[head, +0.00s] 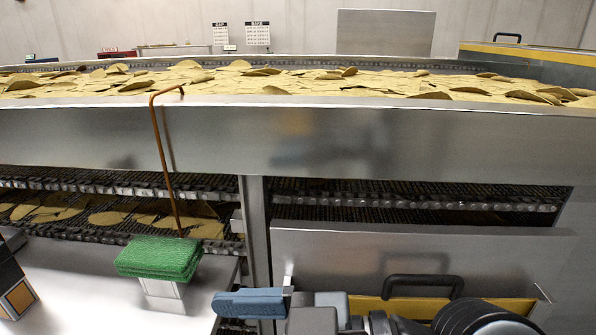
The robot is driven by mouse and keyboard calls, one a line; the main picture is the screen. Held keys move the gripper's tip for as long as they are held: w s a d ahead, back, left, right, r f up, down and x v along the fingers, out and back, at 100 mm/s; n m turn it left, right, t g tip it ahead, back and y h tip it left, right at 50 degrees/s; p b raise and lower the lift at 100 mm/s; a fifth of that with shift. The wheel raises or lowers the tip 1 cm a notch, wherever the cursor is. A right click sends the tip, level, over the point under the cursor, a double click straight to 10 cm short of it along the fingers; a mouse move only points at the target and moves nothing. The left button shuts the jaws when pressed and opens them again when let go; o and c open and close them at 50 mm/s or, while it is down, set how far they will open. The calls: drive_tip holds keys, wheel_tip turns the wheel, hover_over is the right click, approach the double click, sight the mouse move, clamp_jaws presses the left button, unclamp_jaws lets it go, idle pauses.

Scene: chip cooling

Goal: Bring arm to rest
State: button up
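My arm shows at the bottom edge, right of centre, as dark round joints and grey links low in front of the machine. A blue-grey piece at its left end looks like my gripper (250,303). Its fingertips are not clear, so I cannot tell whether it is open or shut. No held object can be made out. A green pad (160,257) on a pale block stands to its left, apart from it. A thin brown rod (163,150) runs from behind the pad up to a bent end over the conveyor's rim.
A wide steel conveyor (330,140) full of tan chips (240,80) crosses the view. Lower mesh belts (410,205) run beneath, with chips at left. A steel panel (400,255) and a black handle (422,283) are close to my arm. A dark box (15,290) stands at far left.

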drive_tip(key=s+d+f+m+t+h, duration=0.2)
drive_tip(key=d+f+m+t+h, duration=0.75)
drive_tip(key=d+f+m, duration=0.55)
drive_tip(key=s+d+r+m+t+h, duration=0.1)
drive_tip(key=s+d+t+h, duration=0.1)
drive_tip(key=s+d, duration=0.4)
drive_tip(key=s+d+r+t+h+p, duration=0.1)
drive_tip(key=s+d+h, duration=0.3)
drive_tip(key=s, duration=0.8)
drive_tip(key=d+t, duration=0.1)
drive_tip(key=d, duration=0.1)
drive_tip(key=shift+s+d+m+h, duration=0.3)
drive_tip(key=shift+d+m+h, duration=0.05)
drive_tip(key=shift+m, duration=0.05)
